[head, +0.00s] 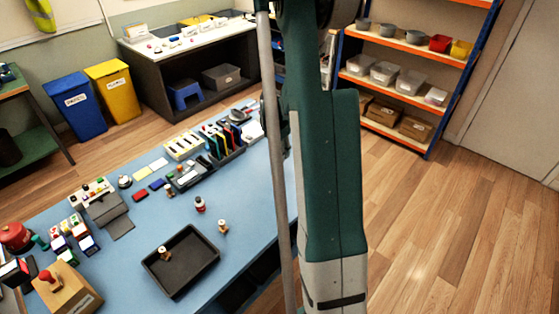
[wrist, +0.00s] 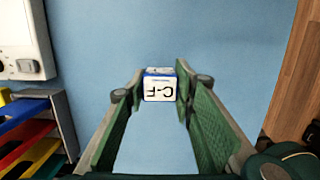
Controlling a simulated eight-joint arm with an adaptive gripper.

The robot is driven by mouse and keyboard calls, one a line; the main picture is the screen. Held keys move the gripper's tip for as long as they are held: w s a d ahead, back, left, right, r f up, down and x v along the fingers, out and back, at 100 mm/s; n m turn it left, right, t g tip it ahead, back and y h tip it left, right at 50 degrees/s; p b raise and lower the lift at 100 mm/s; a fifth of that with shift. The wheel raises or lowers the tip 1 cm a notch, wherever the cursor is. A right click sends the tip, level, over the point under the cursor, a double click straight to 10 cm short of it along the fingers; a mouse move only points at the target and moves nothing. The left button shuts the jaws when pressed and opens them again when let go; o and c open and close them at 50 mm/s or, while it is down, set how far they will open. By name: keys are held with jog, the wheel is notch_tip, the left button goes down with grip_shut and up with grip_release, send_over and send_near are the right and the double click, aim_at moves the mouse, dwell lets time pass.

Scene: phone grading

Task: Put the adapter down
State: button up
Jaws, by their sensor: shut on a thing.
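The adapter (wrist: 160,86) is a small white block with a blue top edge, marked "C-F", which reads upside down in the wrist view. My gripper (wrist: 158,95) is shut on it, with one green-padded finger on each side near the tips. Blue table surface (wrist: 245,45) shows around and beyond it. I cannot tell whether the adapter touches the table. In the head view my own arm hides the gripper and the adapter.
A white device (wrist: 25,40) and a rack of coloured folders (wrist: 35,135) stand left of my gripper. The table edge and wooden floor (wrist: 295,80) lie to the right. A black tray (head: 205,278) holds a small item; small figures (head: 200,204) stand nearby.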

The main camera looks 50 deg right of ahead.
aim_at(277, 153)
jog(key=shift+f, duration=1.85)
jog(key=shift+f+b, duration=0.15)
jog(key=shift+b, duration=0.2)
jog(key=o, duration=0.8)
jog(key=r, duration=0.4)
jog(key=a+r+p, duration=0.1)
jog(key=r, duration=0.7)
jog(key=shift+a+r, duration=0.1)
jog(key=shift+a, duration=0.3)
